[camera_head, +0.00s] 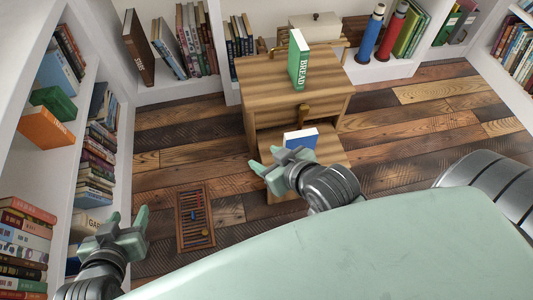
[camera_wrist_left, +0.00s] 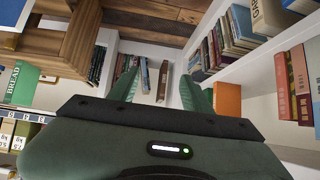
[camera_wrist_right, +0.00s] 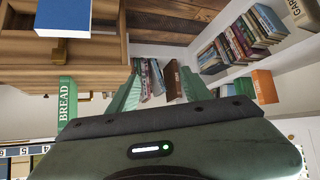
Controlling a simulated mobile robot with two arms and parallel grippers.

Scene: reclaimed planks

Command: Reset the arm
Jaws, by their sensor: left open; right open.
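My left gripper (camera_head: 122,239) is at the lower left in the head view, beside the left bookshelf. Its green fingers are apart with nothing between them, as the left wrist view (camera_wrist_left: 166,98) also shows. My right gripper (camera_head: 264,160) is near the middle, just in front of the open drawer of the wooden cabinet (camera_head: 270,88). Its fingers are apart and empty, as the right wrist view (camera_wrist_right: 160,95) also shows.
A green BREAD book (camera_head: 298,60) stands upright on the cabinet top. A wooden abacus (camera_head: 195,218) lies on the plank floor between the grippers. The left bookshelf (camera_head: 118,150) and back shelves hold many books. Floor left of the cabinet is clear.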

